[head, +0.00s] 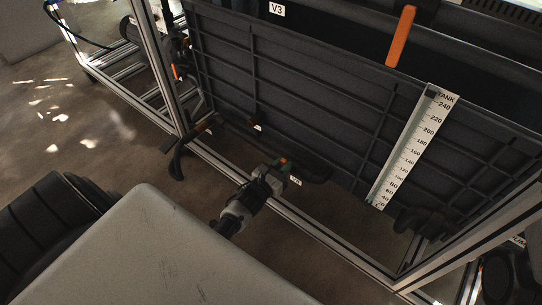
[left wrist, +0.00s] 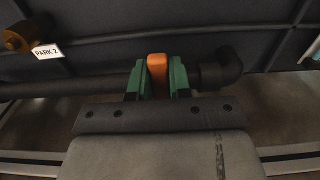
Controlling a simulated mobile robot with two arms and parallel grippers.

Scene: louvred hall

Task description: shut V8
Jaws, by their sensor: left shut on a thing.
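My left gripper (head: 279,165) is low in front of the dark tank panel, at the pipe along its lower edge. In the left wrist view its green fingers (left wrist: 157,78) are shut on an orange valve handle (left wrist: 157,68), one finger on each side. The handle points towards the wrist camera and lies across the dark pipe (left wrist: 70,85). In the head view the handle is mostly hidden by the gripper. A small white tag (head: 296,181) is beside the gripper, too small to read surely, so I cannot confirm it says V8. My right gripper is not in view.
A ribbed dark tank (head: 300,85) with a level scale (head: 415,145) stands in a metal frame (head: 320,235). An orange lever (head: 401,36) and a V3 label (head: 277,9) are above. Open floor (head: 70,130) lies left.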

